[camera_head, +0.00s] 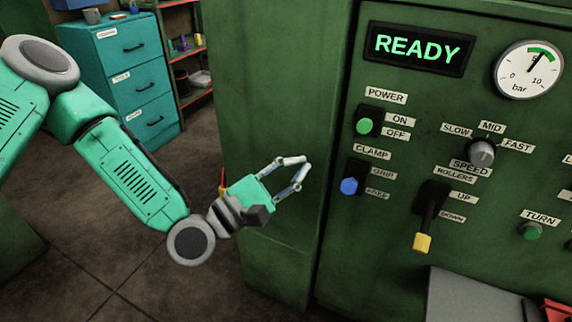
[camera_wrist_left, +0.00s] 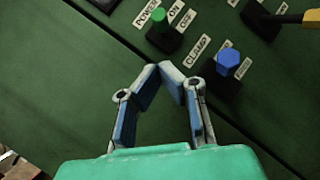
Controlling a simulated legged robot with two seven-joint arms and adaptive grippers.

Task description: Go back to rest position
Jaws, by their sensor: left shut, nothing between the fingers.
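My left arm comes in from the left in the head view. Its gripper (camera_head: 304,164) is in front of the green machine panel, left of the clamp switch with the blue knob (camera_head: 349,186). The fingers are shut at the tips with nothing between them. In the left wrist view the gripper (camera_wrist_left: 160,68) points at the panel, with the blue knob (camera_wrist_left: 228,60) to its upper right and the green power knob (camera_wrist_left: 160,22) above it. It is apart from both in the picture. My right gripper is out of view.
The panel holds a READY display (camera_head: 417,47), a pressure gauge (camera_head: 529,69), a speed knob (camera_head: 481,152) and a yellow-tipped rollers lever (camera_head: 422,242). A grey surface (camera_head: 470,298) juts out at the lower right. A teal drawer cabinet (camera_head: 125,75) stands behind my arm. Bare floor shows at the lower left.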

